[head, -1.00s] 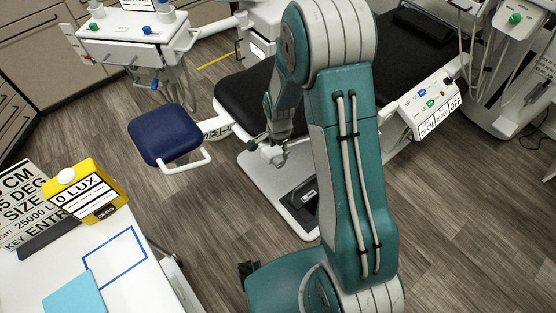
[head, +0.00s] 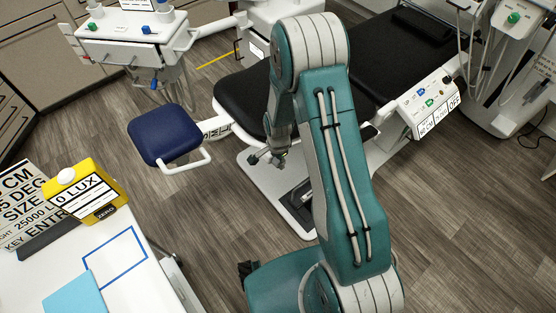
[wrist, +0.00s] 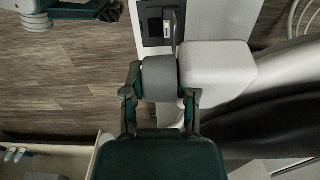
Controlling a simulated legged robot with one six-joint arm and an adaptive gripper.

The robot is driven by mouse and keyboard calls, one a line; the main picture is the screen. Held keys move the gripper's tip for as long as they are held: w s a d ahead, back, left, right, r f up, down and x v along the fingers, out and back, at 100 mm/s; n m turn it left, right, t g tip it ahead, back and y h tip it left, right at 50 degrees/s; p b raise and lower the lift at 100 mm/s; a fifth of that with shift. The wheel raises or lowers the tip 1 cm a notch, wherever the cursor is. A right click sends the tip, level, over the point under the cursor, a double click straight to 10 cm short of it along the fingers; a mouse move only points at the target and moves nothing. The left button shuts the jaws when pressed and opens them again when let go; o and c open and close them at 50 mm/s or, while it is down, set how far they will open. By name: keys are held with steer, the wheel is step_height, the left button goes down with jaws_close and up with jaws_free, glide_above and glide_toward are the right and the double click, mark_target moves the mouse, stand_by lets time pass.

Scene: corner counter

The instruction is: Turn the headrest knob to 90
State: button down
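In the wrist view a grey round part (wrist: 160,78), which looks like the headrest knob, sits against a white block (wrist: 215,70). My gripper (wrist: 160,92) has its two fingers spread, one on each side of this grey part. I cannot tell whether both fingers press on it. No marking or angle on it is readable. In the head view my gripper (head: 268,158) hangs low over the chair's white base plate (head: 262,182). My arm hides the middle of the dental chair (head: 240,92), and I cannot make out the knob there.
A blue stool seat (head: 163,133) stands left of my gripper. A control panel (head: 425,100) with a label ending in OFF is at the right. A white table (head: 140,275) with a yellow 0 LUX box (head: 85,190) is at the front left. The floor at right is clear.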

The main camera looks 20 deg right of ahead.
steer(key=shift+y, duration=0.3)
steer(key=shift+w+d+g+y, duration=0.1)
steer(key=shift+g+y, duration=0.5)
steer(key=shift+y, duration=0.5)
steer(key=shift+c, duration=2)
jaws_free()
steer(key=v, duration=1.2)
